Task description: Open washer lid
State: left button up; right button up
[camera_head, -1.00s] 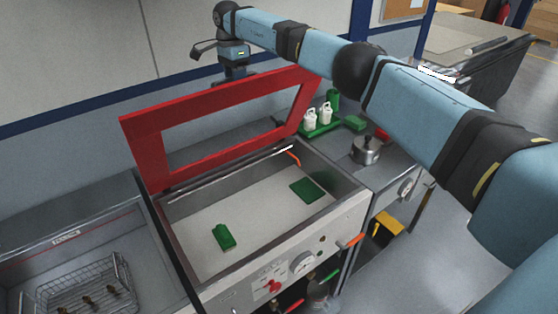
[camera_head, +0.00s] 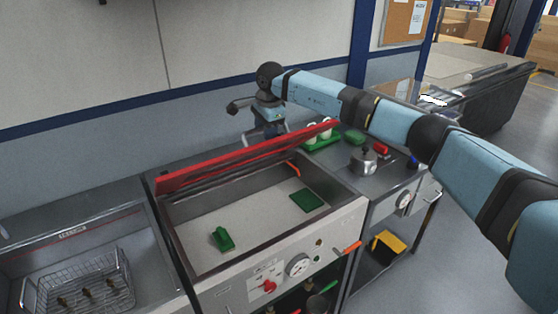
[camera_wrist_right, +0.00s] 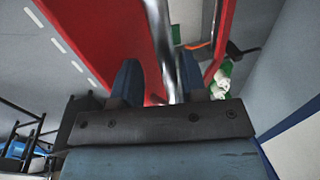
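The washer (camera_head: 270,262) has a grey metal tub with a green block (camera_head: 222,240) and a flat green piece (camera_head: 306,200) on its pale floor. Its red lid (camera_head: 225,162) is raised part way, hinged along the back, and shows nearly edge-on. My right gripper (camera_head: 268,135) is behind the lid, at a silver handle. In the right wrist view, the two fingers of the gripper (camera_wrist_right: 160,75) stand apart on either side of the handle bar (camera_wrist_right: 160,35), beside the red lid. A gap shows on the left of the bar; firm contact cannot be told. My left gripper is not in view.
A sink at left holds a wire basket (camera_head: 85,290). On the right counter stand a metal pot (camera_head: 364,160), a green tray (camera_head: 322,141) with white bottles, and small red and blue items. The wall is close behind; floor at right is clear.

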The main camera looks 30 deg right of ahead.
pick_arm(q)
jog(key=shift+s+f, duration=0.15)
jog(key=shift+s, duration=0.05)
pick_arm(e)
jog(key=s+f, duration=0.5)
jog(key=shift+d+f, duration=0.2)
jog(key=shift+f, duration=0.15)
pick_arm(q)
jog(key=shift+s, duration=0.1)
